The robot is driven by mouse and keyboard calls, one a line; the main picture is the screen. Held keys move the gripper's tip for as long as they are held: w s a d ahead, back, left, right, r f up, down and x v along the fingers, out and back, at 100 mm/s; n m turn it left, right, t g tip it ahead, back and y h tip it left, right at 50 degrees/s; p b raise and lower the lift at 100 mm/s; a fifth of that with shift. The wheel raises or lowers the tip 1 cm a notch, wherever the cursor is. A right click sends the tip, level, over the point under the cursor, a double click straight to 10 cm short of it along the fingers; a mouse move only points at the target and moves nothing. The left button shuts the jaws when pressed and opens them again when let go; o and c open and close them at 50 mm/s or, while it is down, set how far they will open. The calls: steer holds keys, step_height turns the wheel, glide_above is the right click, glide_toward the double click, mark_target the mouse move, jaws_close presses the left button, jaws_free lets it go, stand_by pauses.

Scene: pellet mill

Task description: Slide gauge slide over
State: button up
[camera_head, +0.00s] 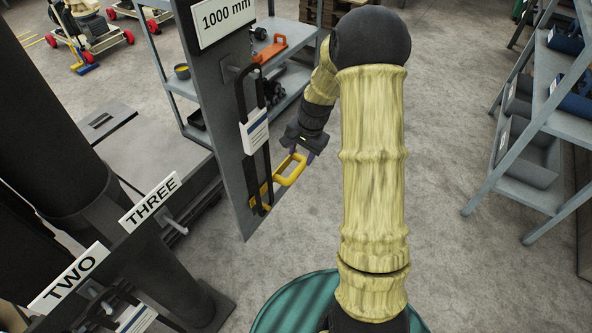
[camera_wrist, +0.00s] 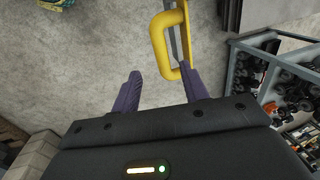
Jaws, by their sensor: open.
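The gauge slide has a yellow loop handle (camera_head: 291,172) that sticks out from the lower part of a dark upright panel (camera_head: 212,90). A dark vertical track (camera_head: 264,165) runs up the panel beside it, with a white label partway up. My gripper (camera_head: 302,153) is open at the handle's upper outer end. In the wrist view the yellow handle (camera_wrist: 158,45) reaches down to my gripper (camera_wrist: 160,88). Its near end lies by the tip of the right finger, which it partly overlaps. The left finger is clear of it. I cannot tell whether anything touches.
A "1000 mm" sign (camera_head: 224,18) tops the panel. Black posts with signs "THREE" (camera_head: 150,200) and "TWO" (camera_head: 68,275) stand at left. Grey shelving (camera_head: 540,130) stands at right. Open concrete floor (camera_head: 450,70) lies between.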

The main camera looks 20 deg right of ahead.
mark_target(296, 173)
steer(key=f, duration=0.3)
steer(key=w+a+f, duration=0.1)
steer(key=f, duration=0.2)
steer(key=f+p, duration=0.1)
steer(key=f, duration=0.2)
steer(key=shift+w+a+f, duration=0.15)
steer(key=shift+w+f, duration=0.1)
steer(key=shift+f, duration=0.15)
steer(key=shift+c, duration=0.2)
steer(key=shift+r, duration=0.1)
jaws_close()
